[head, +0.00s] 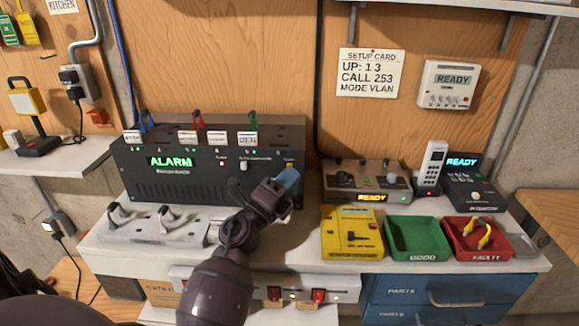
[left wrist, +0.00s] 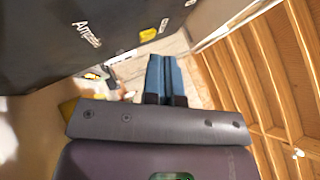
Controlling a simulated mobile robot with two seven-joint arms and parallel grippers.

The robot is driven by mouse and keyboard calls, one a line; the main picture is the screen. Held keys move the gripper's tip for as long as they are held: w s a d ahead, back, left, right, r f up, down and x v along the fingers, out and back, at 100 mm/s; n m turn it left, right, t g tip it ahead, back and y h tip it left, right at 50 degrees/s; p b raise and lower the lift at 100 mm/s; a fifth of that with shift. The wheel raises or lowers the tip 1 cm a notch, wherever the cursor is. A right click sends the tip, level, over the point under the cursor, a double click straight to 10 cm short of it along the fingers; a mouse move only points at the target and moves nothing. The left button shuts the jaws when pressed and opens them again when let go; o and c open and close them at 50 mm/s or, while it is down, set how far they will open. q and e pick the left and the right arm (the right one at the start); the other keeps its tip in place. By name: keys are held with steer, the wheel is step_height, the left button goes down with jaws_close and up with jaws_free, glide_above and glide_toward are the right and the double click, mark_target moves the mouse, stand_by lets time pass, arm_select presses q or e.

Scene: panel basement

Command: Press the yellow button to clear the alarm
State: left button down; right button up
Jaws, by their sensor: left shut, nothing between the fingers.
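The black alarm unit (head: 220,185) stands on the bench, its display (head: 171,162) reading ALARM in green. The yellow button (head: 290,165) is at the right end of its front face and is partly hidden behind my gripper. In the left wrist view the yellow button (left wrist: 148,35) shows just beyond the fingertips, a little to the left, with a gap in the picture. My left gripper (head: 287,178) is shut and empty, its blue fingers close in front of the unit's right end. They also show in the left wrist view (left wrist: 160,60). My right gripper is not in view.
Right of the alarm unit stands a grey-brown device (head: 365,182) reading READY. A yellow box (head: 352,232), a green tray (head: 417,238) and a red tray (head: 477,240) sit in front. Red switches (head: 318,295) line the bench front. A white latch panel (head: 160,228) lies left.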

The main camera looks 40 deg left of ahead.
arm_select(q)
steer(key=shift+w+a, duration=0.15)
steer(key=shift+w, duration=0.05)
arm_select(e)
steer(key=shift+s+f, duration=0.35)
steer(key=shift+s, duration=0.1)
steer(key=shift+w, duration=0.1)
